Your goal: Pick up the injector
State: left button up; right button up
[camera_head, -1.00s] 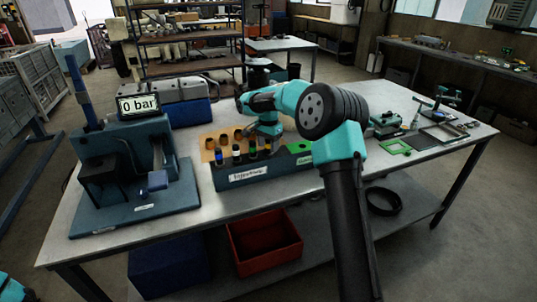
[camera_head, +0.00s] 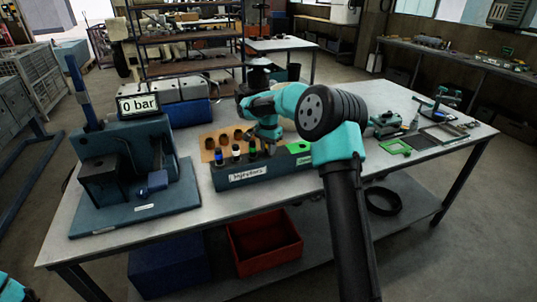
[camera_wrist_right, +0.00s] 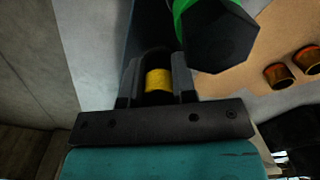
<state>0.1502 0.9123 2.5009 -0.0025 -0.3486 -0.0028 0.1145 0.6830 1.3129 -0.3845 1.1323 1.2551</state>
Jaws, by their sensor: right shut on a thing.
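A dark injector with a yellow band (camera_wrist_right: 158,80) is held between the two dark fingers of my right gripper (camera_wrist_right: 156,85) in the right wrist view. In the head view my right gripper (camera_head: 268,144) is at the rack labelled "Injectors" (camera_head: 243,177), over its middle part, and hides most of this injector. My left gripper is out of view.
A tan board with several brown holes or cups (camera_head: 208,146) lies behind the rack. A green frame (camera_head: 394,147) lies to the right. The table front is clear.

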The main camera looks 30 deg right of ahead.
grip_shut()
jog(key=shift+r, duration=0.2)
notch_tip(320, 180, up, 18)
jog(key=shift+f, duration=0.15)
dwell(0.4)
grip_release()
grip_shut()
